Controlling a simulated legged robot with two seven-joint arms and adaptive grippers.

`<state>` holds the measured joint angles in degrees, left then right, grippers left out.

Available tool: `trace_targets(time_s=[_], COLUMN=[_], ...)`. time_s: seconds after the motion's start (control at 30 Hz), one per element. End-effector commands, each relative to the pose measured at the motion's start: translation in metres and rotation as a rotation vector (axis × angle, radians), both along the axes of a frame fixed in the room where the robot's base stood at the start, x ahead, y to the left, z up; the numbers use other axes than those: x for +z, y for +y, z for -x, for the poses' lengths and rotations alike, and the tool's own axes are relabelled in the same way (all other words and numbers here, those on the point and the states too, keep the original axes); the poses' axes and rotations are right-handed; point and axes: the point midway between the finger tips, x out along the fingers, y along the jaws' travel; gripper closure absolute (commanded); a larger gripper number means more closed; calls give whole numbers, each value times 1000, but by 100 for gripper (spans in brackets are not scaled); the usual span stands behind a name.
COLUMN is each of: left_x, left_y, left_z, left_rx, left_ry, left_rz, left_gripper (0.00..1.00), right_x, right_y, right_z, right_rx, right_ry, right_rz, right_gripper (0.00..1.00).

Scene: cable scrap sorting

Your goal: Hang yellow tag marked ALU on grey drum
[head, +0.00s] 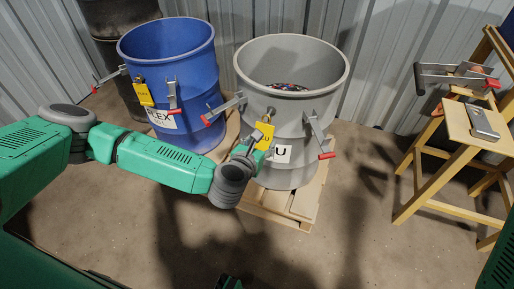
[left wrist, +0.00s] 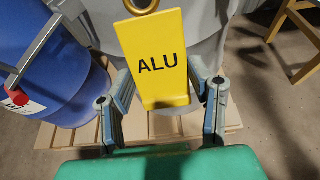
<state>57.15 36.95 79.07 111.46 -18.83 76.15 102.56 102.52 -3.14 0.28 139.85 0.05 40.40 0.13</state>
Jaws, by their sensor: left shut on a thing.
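The yellow tag marked ALU (head: 265,135) is upright in front of the grey drum (head: 291,52). In the left wrist view the tag (left wrist: 160,62) faces me, with a metal-ringed hole at its top edge. My left gripper (head: 254,145) is shut on the tag, with a finger on each side of it. A short peg (head: 270,113) shows on the drum just above the tag. I cannot tell whether the peg passes through the hole. A white label ending in U is on the drum, partly hidden by the tag and gripper.
A blue drum (head: 165,38) with a yellow tag (head: 144,92) stands left of the grey drum. Grey handles with red ends (head: 318,135) stick out from both drums. A wooden pallet (head: 285,205) lies underneath. A wooden stand (head: 470,128) is at right.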

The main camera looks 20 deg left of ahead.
Motion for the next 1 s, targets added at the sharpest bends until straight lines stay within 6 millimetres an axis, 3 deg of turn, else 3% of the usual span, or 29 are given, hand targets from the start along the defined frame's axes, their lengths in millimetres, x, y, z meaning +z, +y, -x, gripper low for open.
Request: trace_targets(time_s=[0.5,1.0], left_x=[-5,-12], left_y=[1,0], left_z=[-31,-40], left_rx=[1,-1], left_ry=[-2,0], left_rz=[1,1], left_gripper=[70,70], right_x=[-14,-23], right_y=[0,0], right_z=[0,0], right_rx=[0,0], right_ry=[0,0], right_rz=[0,0], right_gripper=[29,29])
